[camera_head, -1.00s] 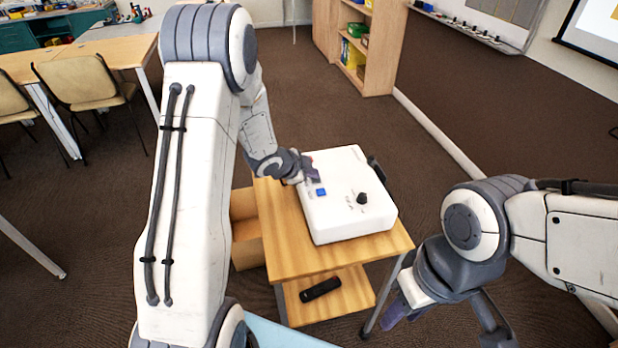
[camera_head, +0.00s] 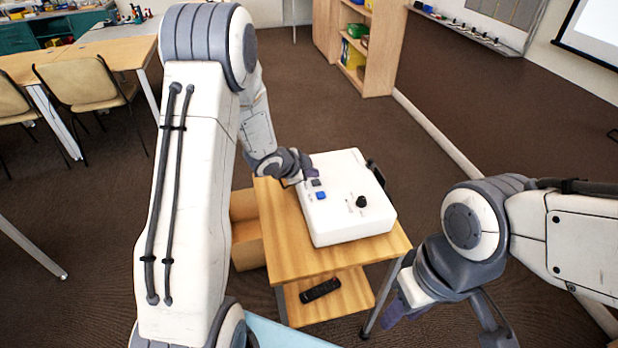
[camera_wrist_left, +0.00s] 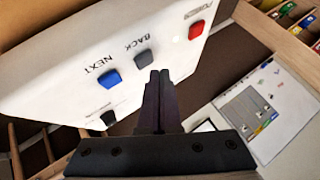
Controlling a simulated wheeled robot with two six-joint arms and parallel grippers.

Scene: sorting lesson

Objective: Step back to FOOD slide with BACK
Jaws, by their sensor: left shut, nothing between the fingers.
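A white projector box (camera_head: 345,222) sits on a small wooden table. Its grey BACK button (camera_head: 316,183) and blue NEXT button (camera_head: 321,196) show on top. In the left wrist view, the BACK button (camera_wrist_left: 143,58) lies just left of my shut, empty left fingertips (camera_wrist_left: 160,76), with the NEXT button (camera_wrist_left: 109,78) further left. In the head view, my left gripper (camera_head: 308,172) is at the box's far left edge, beside the BACK button; I cannot tell whether it touches. The projection screen (camera_head: 598,38) is cut off; only a pale, blank part shows. My right gripper (camera_head: 404,304) hangs right of the table; its opening is unclear.
A red button (camera_wrist_left: 196,30) is on the box beyond BACK. A black knob (camera_head: 361,201) stands on the box top. A dark remote (camera_head: 320,290) lies on the lower shelf. A bookshelf (camera_head: 382,62) stands behind, with open carpet around the table.

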